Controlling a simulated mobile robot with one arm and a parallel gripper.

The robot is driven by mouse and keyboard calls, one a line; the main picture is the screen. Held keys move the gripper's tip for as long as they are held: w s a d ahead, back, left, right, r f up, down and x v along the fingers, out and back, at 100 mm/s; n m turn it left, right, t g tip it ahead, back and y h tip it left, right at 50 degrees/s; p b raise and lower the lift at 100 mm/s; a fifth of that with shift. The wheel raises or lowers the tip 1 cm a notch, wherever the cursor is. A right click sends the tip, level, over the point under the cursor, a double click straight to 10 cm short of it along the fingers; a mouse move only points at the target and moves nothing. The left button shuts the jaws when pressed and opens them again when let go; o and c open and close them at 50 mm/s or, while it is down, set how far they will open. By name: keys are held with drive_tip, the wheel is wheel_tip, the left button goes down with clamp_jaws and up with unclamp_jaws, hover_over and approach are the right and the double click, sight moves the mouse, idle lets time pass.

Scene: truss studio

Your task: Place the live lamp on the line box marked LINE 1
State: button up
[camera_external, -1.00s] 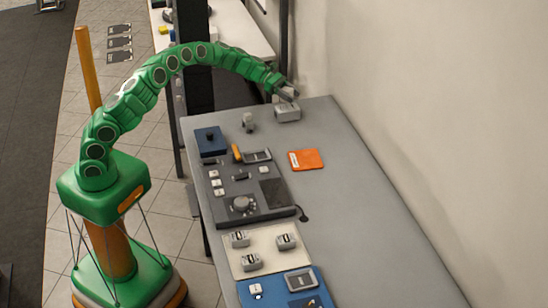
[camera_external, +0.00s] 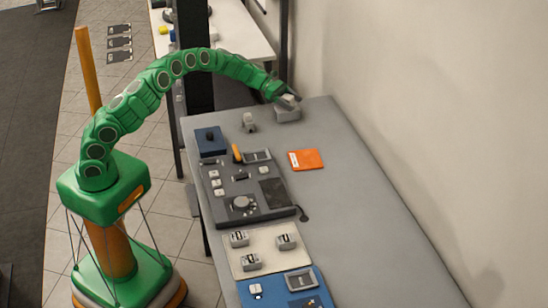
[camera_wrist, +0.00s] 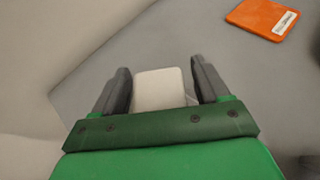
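My gripper (camera_external: 289,99) is at the far end of the grey table, just above a small grey box (camera_external: 287,115). In the wrist view its two dark fingers (camera_wrist: 161,88) are apart, with a pale block (camera_wrist: 160,90) between them and a narrow gap on each side. I cannot tell whether this block is the live lamp.
A dark control panel (camera_external: 225,204) with a knob lies mid-table. A blue box (camera_external: 210,141), a small grey upright object (camera_external: 249,123) and an orange pad (camera_external: 306,159) are near it. A blue board (camera_external: 270,299) lies at the front. The table's right side is clear.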

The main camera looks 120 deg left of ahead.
drive_tip(key=shift+r, duration=0.1)
drive_tip(key=shift+s+r, duration=0.15)
drive_tip(key=shift+s, duration=0.1)
drive_tip(key=v, duration=1.1)
drive_tip(key=shift+s, duration=0.2)
drive_tip(key=shift+r, duration=0.1)
